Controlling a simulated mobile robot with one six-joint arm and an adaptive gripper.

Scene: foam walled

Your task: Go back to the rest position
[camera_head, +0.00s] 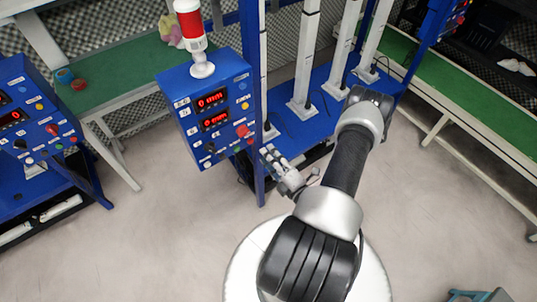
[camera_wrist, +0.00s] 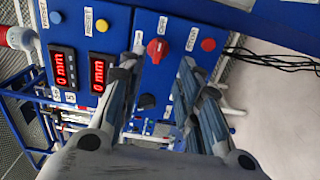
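My gripper (camera_head: 270,153) is beside the right edge of a blue control panel (camera_head: 187,85) in the head view. In the wrist view my gripper (camera_wrist: 162,65) has its two fingers apart with nothing between them. The panel face (camera_wrist: 120,22) fills the upper middle there, with a red rotary knob (camera_wrist: 157,50) seen beyond the gap between the fingers. Two red displays (camera_wrist: 65,68) read 0 mm. I cannot tell whether a finger touches the panel.
A red and white signal lamp (camera_head: 192,30) stands on the panel. A blue frame post (camera_head: 251,80) and white columns (camera_head: 305,60) stand close behind my gripper. A second blue panel (camera_head: 30,115) is at the left. Green-topped benches (camera_head: 130,75) stand at the back. The front floor is mostly clear.

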